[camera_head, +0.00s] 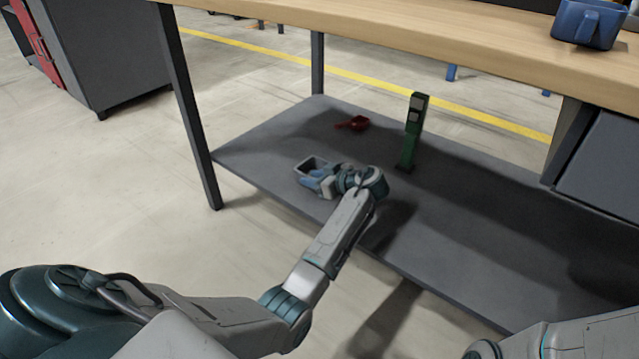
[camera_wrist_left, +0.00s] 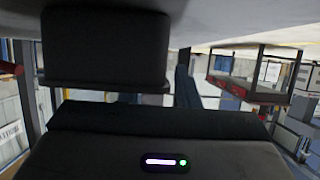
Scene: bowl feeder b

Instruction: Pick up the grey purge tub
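The grey tub (camera_head: 309,164) sits upright on the lower shelf of the workbench, near its left front part, with its open top showing. My left gripper (camera_head: 318,183) is low over the shelf, right at the near side of the tub. My wrist and fingers hide part of the tub. In the left wrist view, which looks upside down, a dark box shape like the tub (camera_wrist_left: 105,42) is close in front of the gripper housing. The fingers cannot be made out, so I cannot tell whether they are apart or touching it. My right gripper is out of view.
A table leg (camera_head: 190,115) is at the left.

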